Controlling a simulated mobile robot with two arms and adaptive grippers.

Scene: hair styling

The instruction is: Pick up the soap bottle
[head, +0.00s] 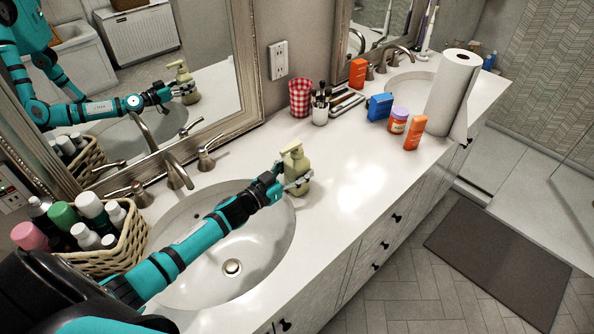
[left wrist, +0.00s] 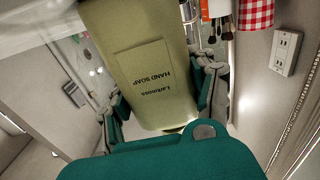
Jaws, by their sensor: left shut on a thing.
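The soap bottle (head: 296,164) is pale green with a pump top and stands upright on or just above the white counter, beside the near sink; I cannot tell if its base touches the counter. My left gripper (head: 291,184) is shut on it, with fingers on both sides of its body. In the left wrist view the bottle (left wrist: 151,72) fills the middle, its "HAND SOAP" label upside down, between the fingers of the left gripper (left wrist: 158,100). My right gripper is not in view.
The near sink (head: 222,240) lies under my left arm. A wicker basket of bottles (head: 125,245) stands at left. A checkered cup (head: 300,97), a brush holder (head: 320,112), a blue box (head: 379,106) and a paper towel roll (head: 452,95) stand farther back. The counter's middle is clear.

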